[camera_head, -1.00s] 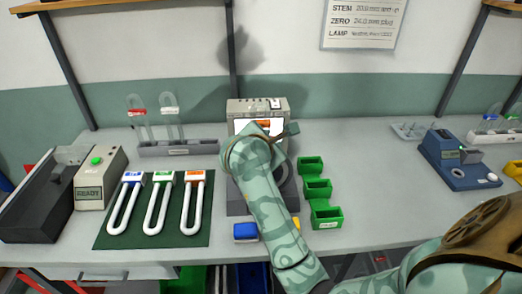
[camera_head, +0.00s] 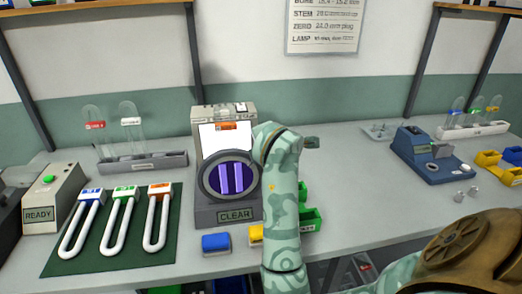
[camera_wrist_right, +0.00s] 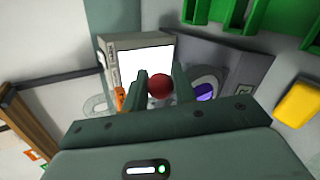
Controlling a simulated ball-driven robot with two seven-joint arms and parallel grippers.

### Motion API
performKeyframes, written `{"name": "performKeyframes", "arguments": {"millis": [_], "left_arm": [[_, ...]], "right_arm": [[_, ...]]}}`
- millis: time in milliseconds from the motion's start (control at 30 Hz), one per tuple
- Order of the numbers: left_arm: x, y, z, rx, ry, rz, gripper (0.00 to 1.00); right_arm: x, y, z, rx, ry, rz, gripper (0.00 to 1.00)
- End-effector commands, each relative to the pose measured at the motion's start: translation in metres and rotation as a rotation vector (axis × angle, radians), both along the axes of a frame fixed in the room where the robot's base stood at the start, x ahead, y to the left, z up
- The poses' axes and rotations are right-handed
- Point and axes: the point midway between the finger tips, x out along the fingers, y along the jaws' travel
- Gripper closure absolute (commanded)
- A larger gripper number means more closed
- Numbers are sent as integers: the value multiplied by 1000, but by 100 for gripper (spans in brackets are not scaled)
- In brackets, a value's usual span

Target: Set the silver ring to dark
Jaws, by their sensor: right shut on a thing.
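The grey optical instrument (camera_head: 207,212) stands on the bench. Its round window shows violet bands, and its plate reads CLEAR. A grey ring (camera_head: 204,186) surrounds the window; the ring and violet window also show in the wrist view (camera_wrist_right: 206,88). My right gripper (camera_wrist_right: 160,86) is shut on a small red ball-shaped knob (camera_wrist_right: 159,86), in front of the instrument. Whether the knob belongs to the ring cannot be told. In the head view my right arm covers the instrument's right side and hides the fingertips. My left gripper is out of view.
Three U-shaped tubes lie on a green mat (camera_head: 95,262), left of the instrument. A blue block (camera_head: 215,243) sits in front of it. Green bins (camera_head: 310,220) are partly behind my arm.

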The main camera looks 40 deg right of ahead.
Motion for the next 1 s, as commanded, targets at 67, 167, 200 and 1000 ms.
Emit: {"name": "performKeyframes", "arguments": {"millis": [67,167,200,1000], "left_arm": [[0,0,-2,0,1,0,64],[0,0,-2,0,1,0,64],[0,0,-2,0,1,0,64],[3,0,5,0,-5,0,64]], "right_arm": [[-1,-1,-3,-1,5,-2,100],[-1,-2,-4,0,6,-2,100],[-1,-2,-4,0,7,-2,100],[2,4,8,1,3,0,53]]}}
